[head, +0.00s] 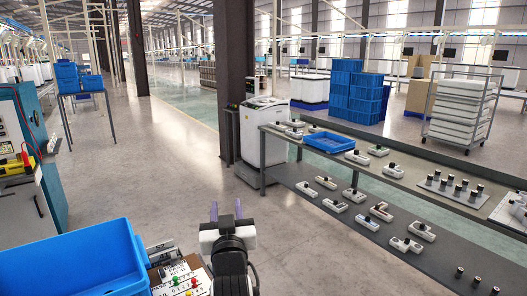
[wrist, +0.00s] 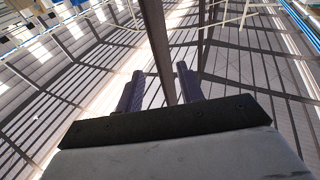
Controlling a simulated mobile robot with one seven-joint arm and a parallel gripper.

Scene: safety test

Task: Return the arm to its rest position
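My gripper (head: 226,210) shows at the bottom centre of the head view, held upright with its two purplish fingers pointing up. The fingers stand apart with a clear gap, so it is open and empty. In the wrist view my gripper (wrist: 161,78) also has its two dark fingers apart, against the roof beams and bright ceiling panels. Part of my arm shows below the gripper in the head view; the rest of it is out of the picture.
A blue bin (head: 75,262) and a panel with coloured buttons (head: 186,284) are close by at lower left. A two-level bench (head: 425,178) with small devices and a blue tray (head: 321,142) runs along the right. A dark column (head: 236,70) stands beyond. Open floor (head: 160,150) lies ahead.

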